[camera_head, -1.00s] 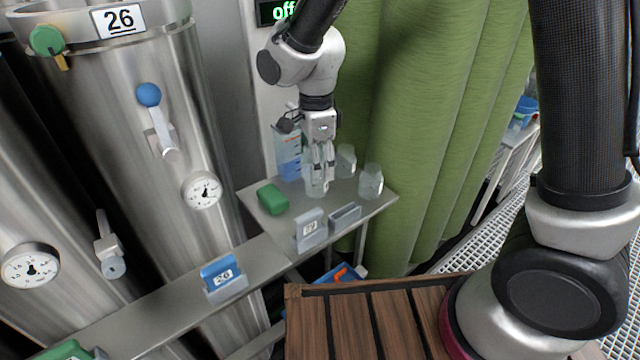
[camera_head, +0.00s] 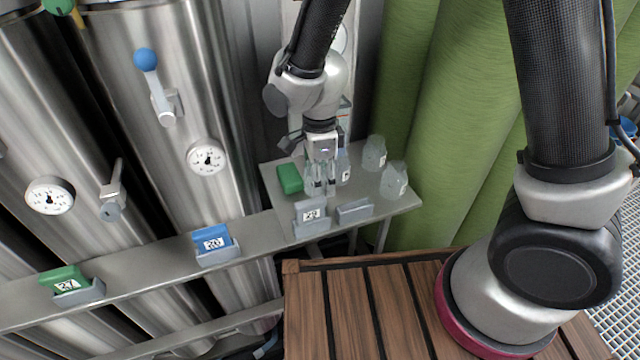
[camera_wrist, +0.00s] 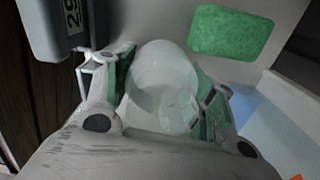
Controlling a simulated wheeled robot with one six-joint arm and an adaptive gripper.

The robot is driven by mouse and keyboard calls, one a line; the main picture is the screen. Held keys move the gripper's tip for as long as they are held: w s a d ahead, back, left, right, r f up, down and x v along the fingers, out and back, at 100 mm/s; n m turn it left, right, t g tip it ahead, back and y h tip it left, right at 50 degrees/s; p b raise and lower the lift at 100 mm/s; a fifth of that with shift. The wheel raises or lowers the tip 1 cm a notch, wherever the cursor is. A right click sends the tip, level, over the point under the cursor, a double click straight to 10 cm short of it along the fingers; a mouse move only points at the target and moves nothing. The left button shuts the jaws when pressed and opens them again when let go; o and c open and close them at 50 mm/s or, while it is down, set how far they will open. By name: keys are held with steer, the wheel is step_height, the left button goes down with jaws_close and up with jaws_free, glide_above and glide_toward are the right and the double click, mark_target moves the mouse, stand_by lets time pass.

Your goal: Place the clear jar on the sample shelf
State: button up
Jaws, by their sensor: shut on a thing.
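My gripper (camera_head: 319,187) is shut on a clear jar, which shows between the two fingers in the wrist view as a pale see-through cylinder (camera_wrist: 160,82). In the head view the fingers mostly cover this jar. It is over the small steel shelf (camera_head: 349,196), behind the grey holder marked 29 (camera_head: 311,217) and to the right of the green sponge-like block (camera_head: 290,178). I cannot tell whether the jar touches the shelf. A long steel ledge (camera_head: 140,268) runs left from this shelf.
Two more clear jars (camera_head: 374,153) (camera_head: 394,180) stand at the shelf's right. An empty grey holder (camera_head: 354,210) is at the front edge. The blue 26 tag (camera_head: 211,240) and green 27 tag (camera_head: 66,281) stand on the ledge, with bare stretches between.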

steer(key=shift+f, duration=1.25)
steer(key=shift+f, duration=0.1)
steer(key=o, duration=1)
